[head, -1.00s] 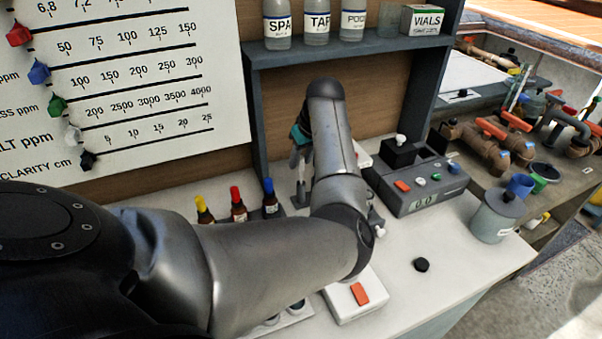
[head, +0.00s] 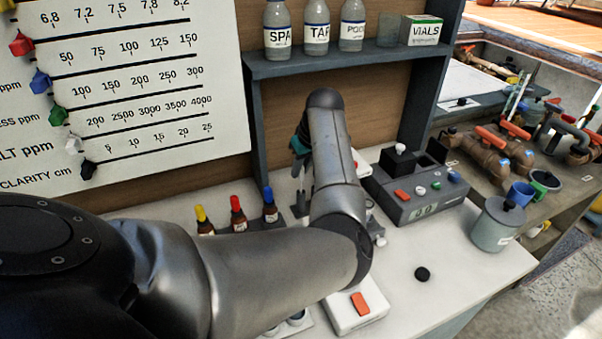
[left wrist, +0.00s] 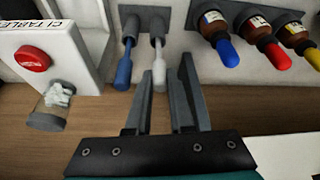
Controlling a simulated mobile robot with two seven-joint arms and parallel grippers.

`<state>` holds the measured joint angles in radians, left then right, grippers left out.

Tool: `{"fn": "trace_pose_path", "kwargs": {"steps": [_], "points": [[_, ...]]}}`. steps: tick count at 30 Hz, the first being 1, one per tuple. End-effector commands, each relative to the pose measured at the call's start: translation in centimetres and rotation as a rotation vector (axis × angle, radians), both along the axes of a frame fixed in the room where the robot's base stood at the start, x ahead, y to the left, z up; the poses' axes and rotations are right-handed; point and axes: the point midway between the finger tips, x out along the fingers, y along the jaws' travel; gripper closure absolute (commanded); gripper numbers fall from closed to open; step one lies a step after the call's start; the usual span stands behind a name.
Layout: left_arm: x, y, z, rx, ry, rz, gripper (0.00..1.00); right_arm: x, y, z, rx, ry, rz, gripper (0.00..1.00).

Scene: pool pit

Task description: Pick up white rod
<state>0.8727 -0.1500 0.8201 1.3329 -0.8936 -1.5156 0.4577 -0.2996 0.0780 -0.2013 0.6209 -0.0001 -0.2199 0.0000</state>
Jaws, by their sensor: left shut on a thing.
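The white rod (left wrist: 159,70) stands upright in a grey holder (left wrist: 147,18) in the left wrist view, beside a similar blue rod (left wrist: 124,68). My left gripper (left wrist: 165,84) has its two grey fingers on either side of the white rod's lower end in that picture and is shut on it. My right gripper is not in view.
Dropper bottles (head: 237,213) with yellow, red and blue caps stand close to the holder. A grey meter (head: 415,190) sits to the right. A white box with a red button (left wrist: 32,58) is near the gripper. A shelf (head: 350,62) is above.

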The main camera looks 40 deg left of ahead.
Motion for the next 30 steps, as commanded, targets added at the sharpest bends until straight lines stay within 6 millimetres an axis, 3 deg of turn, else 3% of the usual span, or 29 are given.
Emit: {"fn": "trace_pose_path", "kwargs": {"steps": [5, 11, 24, 30], "points": [[0.1, 0.0, 1.5, 0.002, -0.003, 0.001, 1.00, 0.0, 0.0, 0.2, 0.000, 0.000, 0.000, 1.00], [0.1, 0.1, 4.7, 0.003, -0.005, 0.002, 1.00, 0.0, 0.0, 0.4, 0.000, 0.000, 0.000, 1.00], [0.1, 0.1, 15.2, 0.002, -0.005, 0.000, 1.00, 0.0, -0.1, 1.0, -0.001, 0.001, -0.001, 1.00], [0.0, 0.0, 18.6, 0.001, -0.003, 0.000, 1.00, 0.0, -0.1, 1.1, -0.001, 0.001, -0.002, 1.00]]}}
